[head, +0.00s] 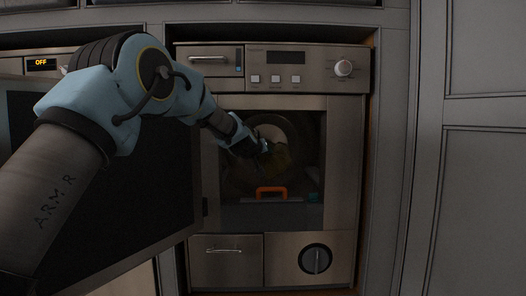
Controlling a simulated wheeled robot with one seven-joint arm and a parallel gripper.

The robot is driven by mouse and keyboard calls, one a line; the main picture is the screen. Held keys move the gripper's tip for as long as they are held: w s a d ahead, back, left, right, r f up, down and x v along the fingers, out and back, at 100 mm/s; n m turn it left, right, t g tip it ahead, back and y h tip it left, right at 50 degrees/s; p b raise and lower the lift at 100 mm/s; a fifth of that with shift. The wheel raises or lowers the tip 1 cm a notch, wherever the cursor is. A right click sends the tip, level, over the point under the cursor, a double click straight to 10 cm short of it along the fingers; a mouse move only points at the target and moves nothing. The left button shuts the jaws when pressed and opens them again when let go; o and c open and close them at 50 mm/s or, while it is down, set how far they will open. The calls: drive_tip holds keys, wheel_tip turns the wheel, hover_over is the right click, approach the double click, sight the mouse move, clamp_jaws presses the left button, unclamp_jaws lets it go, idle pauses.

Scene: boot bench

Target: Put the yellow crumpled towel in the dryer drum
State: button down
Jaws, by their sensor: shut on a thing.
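The yellow crumpled towel (281,156) is dim and small in the head view, at the dark round drum (236,182) of the dryer (342,160). My gripper (265,147) reaches in from the left and is shut on the towel. The towel hangs at the fingertips, in front of or inside the drum mouth; the shadow makes the exact depth hard to tell. My gripper's fingers are small and partly dark. Part of the drum is hidden behind my arm and the towel.
A dark door panel (120,185) stands open on the left, beneath my arm. An orange handle-shaped thing (271,191) and a small teal thing (314,197) show low in the opening. Grey cabinet panels (480,180) stand to the right.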

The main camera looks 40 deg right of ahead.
drive_tip(key=w+d+p, duration=0.1)
drive_tip(key=w+d, duration=0.1)
drive_tip(key=w, duration=0.1)
drive_tip(key=w+d+p, duration=0.1)
drive_tip(key=w+d, duration=0.1)
drive_tip(key=w, duration=0.1)
drive_tip(key=w+d+p, duration=0.1)
drive_tip(key=w+d, duration=0.1)
drive_tip(key=w, duration=0.1)
drive_tip(key=shift+d+p, duration=0.4)
drive_tip(key=shift+w+d+r, duration=0.1)
drive_tip(key=shift+w+d, duration=0.1)
drive_tip(key=shift+d, duration=0.25)
wheel_tip(320, 180, down, 6)
drive_tip(key=b, duration=0.5)
drive_tip(key=c, duration=0.6)
unclamp_jaws()
drive_tip(key=o, duration=0.4)
drive_tip(key=shift+a, duration=0.1)
